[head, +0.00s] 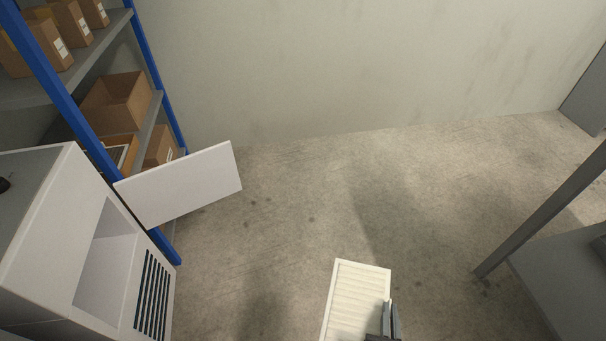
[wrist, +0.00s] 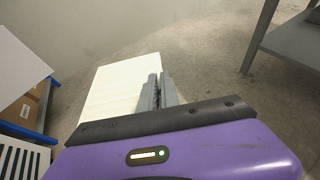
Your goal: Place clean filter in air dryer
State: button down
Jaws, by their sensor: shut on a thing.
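The clean filter is a cream pleated panel (head: 355,300) in a light frame, low in the middle of the head view. My gripper (head: 390,318) is shut on its right edge and holds it up over the floor. In the wrist view the filter (wrist: 112,88) shows as a pale slab beside the closed fingers (wrist: 157,92). The air dryer (head: 40,215) is a white cabinet at the lower left, with an open compartment (head: 105,262) and dark vent slots beside it. Its white door panel (head: 180,185) stands swung open. The inside of the compartment is only partly visible.
A blue-framed shelf (head: 150,90) with cardboard boxes (head: 115,100) stands behind the dryer at the left. A grey table (head: 565,275) with a post is at the right. The concrete floor (head: 300,210) between them is clear.

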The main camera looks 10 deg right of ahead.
aim_at(104, 279)
jog(key=i+l+u, duration=0.15)
jog(key=i+u, duration=0.3)
jog(key=i+l+u, duration=0.25)
jog(key=i+u, duration=0.15)
jog(key=i+l+u, duration=0.55)
jog(key=l+u, duration=0.6)
jog(key=l, duration=0.2)
jog(key=l+u, duration=0.35)
jog(key=l, duration=0.2)
jog(key=i, duration=0.05)
